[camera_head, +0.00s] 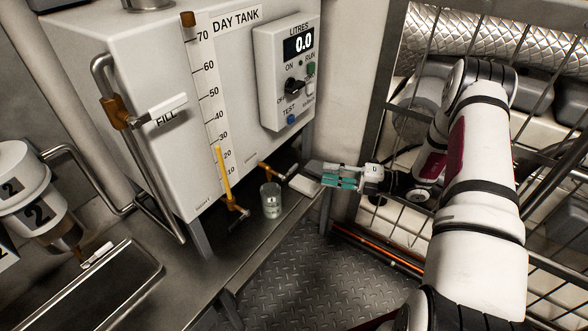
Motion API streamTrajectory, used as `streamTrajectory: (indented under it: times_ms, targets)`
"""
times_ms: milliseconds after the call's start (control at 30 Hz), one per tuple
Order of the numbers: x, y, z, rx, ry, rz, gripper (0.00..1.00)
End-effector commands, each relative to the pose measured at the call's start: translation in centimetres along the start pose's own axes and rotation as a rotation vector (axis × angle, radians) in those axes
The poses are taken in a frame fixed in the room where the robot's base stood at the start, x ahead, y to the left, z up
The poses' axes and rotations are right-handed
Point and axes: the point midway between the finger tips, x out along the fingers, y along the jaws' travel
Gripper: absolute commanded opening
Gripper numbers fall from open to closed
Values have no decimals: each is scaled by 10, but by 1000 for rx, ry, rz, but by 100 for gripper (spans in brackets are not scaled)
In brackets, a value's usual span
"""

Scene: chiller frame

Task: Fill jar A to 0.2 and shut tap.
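A small clear glass jar (270,203) stands upright on the metal ledge below the day tank (150,75). A letter on it is too small to read. A brass tap (272,172) with a white lever (304,184) sticks out of the tank's lower front, above and right of the jar. The liquid level in the jar cannot be made out. The litres display (299,42) reads 0.0. My gripper (340,179), with teal finger pads, is right of the lever, apart from the jar and seemingly near the lever's end. The gap between its fingers is unclear.
A yellow-filled sight gauge (225,172) and its lower brass valve (237,208) stand left of the jar. The FILL valve (155,112) is on the tank's left. Cage bars (430,35) stand behind my arm. Chequered floor (305,275) lies open in front.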

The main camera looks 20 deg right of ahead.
Motion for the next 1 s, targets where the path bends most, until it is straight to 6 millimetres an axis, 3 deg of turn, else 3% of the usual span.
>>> streamTrajectory:
  times_ms: [300,500,700,1000]
  targets:
    - [64,-1,-1,0,2,0,33]
    - [95,-1,0,0,0,-1,33]
    - [110,-1,0,0,-2,-1,33]
    - [112,-1,0,0,-3,-1,33]
